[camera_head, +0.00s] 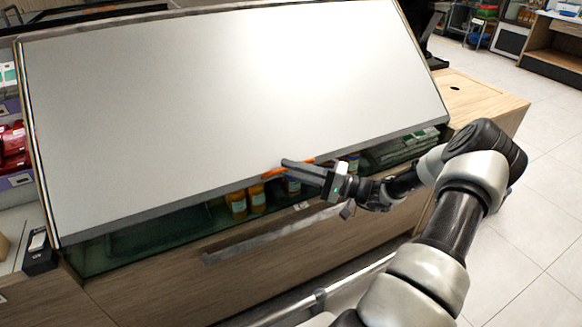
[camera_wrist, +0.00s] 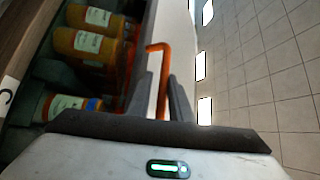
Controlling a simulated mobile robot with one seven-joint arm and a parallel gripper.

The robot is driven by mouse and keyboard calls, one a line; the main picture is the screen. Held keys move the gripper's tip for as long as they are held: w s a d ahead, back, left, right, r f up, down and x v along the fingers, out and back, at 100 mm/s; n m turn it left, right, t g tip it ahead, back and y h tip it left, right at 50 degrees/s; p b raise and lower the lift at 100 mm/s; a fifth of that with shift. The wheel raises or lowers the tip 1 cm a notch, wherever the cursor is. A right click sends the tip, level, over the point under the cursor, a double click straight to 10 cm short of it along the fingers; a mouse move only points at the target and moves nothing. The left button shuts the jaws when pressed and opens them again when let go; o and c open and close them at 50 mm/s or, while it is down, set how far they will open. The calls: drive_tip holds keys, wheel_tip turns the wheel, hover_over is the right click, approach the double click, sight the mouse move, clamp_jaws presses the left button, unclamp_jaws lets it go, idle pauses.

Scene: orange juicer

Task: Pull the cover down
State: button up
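The cover (camera_head: 225,95) is a large grey-white panel that slopes down over the front of the cabinet. Its lower edge stands above the drawer front, leaving a gap where goods show. An orange handle (camera_head: 273,173) sits at the middle of that lower edge. My gripper (camera_head: 290,165) is at the handle. In the wrist view, the bent orange handle (camera_wrist: 161,85) runs between the two fingers of my gripper (camera_wrist: 163,85). The fingers are apart, with a slim gap beside the handle. Part of the handle is hidden behind the gripper in the head view.
Orange bottles (camera_head: 238,205) stand inside the cabinet below the cover's edge; they also show in the wrist view (camera_wrist: 85,42). A long grey bar (camera_head: 260,240) runs along the wooden front (camera_head: 170,285). A wooden counter (camera_head: 480,100) is at the right. Tiled floor (camera_head: 535,225) is clear beyond.

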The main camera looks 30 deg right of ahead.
drive_tip(key=shift+r, duration=0.1)
drive_tip(key=p+v, duration=0.2)
drive_tip(key=v, duration=1.5)
drive_tip(key=shift+d, duration=0.1)
